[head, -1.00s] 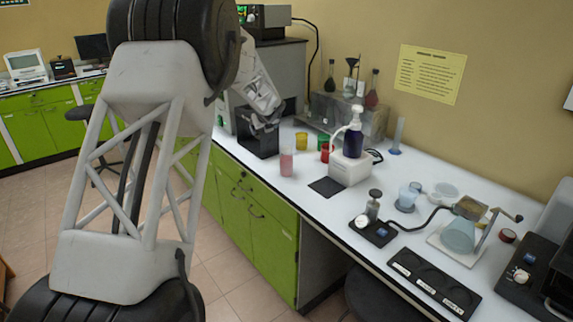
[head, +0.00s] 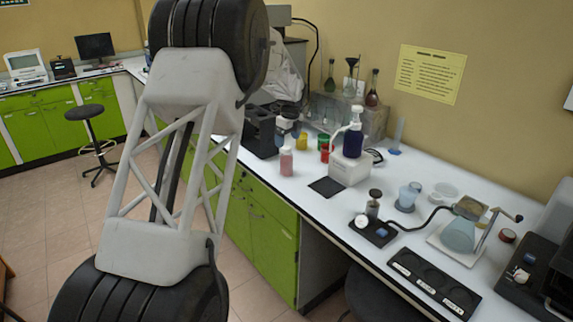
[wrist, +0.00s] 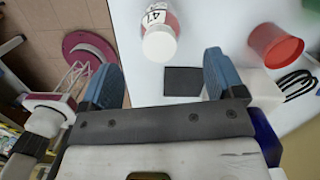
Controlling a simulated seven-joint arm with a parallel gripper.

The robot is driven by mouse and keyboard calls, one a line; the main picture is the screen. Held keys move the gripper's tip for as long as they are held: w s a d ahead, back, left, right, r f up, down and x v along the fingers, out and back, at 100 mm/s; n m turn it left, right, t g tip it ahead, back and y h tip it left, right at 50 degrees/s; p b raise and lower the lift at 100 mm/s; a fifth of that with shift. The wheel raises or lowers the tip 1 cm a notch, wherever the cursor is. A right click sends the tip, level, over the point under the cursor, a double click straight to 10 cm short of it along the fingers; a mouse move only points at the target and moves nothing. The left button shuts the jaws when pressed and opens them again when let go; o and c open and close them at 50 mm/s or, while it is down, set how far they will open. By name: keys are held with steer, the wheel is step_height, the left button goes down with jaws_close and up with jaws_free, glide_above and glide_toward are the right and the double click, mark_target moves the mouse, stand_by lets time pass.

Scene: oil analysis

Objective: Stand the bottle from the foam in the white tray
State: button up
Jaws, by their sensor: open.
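A small pink bottle (head: 286,161) with a white cap stands upright on the white bench. In the wrist view the bottle (wrist: 160,38) shows its white cap and a label, ahead of my gripper. My gripper (wrist: 160,78) is open, its blue fingers wide apart with nothing between them. A black block (head: 262,133), possibly the foam, stands left of the bottle. I cannot tell its slots. My arm hides part of the bench behind the black block.
A dark square mat (head: 326,187) lies in front of the box; it also shows in the wrist view (wrist: 184,81). Red (head: 325,153) and yellow (head: 302,141) cups stand near the bottle. Glassware and instruments fill the right side. A black three-slot holder (head: 433,283) lies at the front edge.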

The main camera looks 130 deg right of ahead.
mark_target(287, 147)
steer(key=shift+d+f, duration=0.2)
steer(key=shift+f, duration=1.1)
steer(key=shift+w+d+f, duration=0.1)
steer(key=shift+d+f, duration=0.05)
steer(key=shift+f, duration=1.15)
steer(key=shift+d+f, duration=0.1)
steer(key=shift+f, duration=1.15)
steer(key=shift+c, duration=0.2)
steer(key=c, duration=1.1)
steer(key=shift+c, duration=0.2)
steer(key=shift+r, duration=0.15)
